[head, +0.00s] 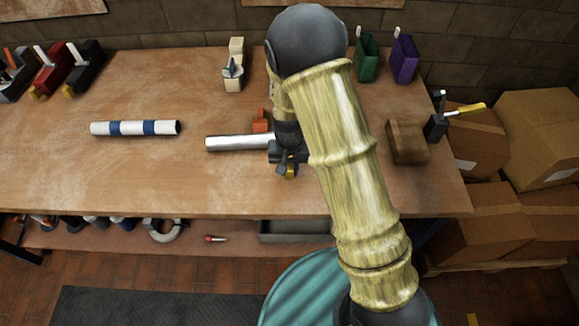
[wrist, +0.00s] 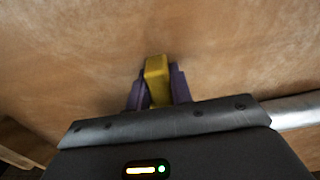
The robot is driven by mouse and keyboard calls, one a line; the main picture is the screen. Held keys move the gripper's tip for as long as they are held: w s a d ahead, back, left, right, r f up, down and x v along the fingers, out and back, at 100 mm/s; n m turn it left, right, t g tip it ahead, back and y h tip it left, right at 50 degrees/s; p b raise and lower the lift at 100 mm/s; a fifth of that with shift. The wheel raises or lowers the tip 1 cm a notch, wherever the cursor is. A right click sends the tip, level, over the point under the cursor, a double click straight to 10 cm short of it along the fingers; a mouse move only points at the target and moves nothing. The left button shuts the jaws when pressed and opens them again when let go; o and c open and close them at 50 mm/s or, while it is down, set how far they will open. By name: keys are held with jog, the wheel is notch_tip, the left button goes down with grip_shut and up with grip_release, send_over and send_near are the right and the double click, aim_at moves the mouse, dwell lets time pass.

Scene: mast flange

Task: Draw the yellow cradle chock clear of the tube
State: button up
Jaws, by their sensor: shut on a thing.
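The yellow cradle chock (wrist: 156,80) is between the two purple-tipped fingers of my gripper (wrist: 158,92) in the wrist view. The gripper is shut on it. In the head view a bit of the yellow chock (head: 291,170) shows below my gripper (head: 287,165). The silver tube (head: 236,142) lies on the bench, its right end hidden behind my gripper and arm. The tube also shows at the right edge of the wrist view (wrist: 296,112). An orange-red block (head: 261,121) stands just behind the tube. I cannot tell whether the chock touches the tube.
A blue-and-white banded tube (head: 136,128) lies to the left on the bench (head: 130,180). A wooden block (head: 407,142) stands to the right. Green (head: 367,57) and purple (head: 404,60) holders stand at the back. The bench's front edge is close to my gripper.

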jog(key=shift+s, duration=1.3)
jog(key=o, duration=0.9)
jog(key=shift+s, duration=0.1)
notch_tip(320, 180, up, 8)
jog(key=p, duration=0.7)
jog(key=shift+d, duration=0.1)
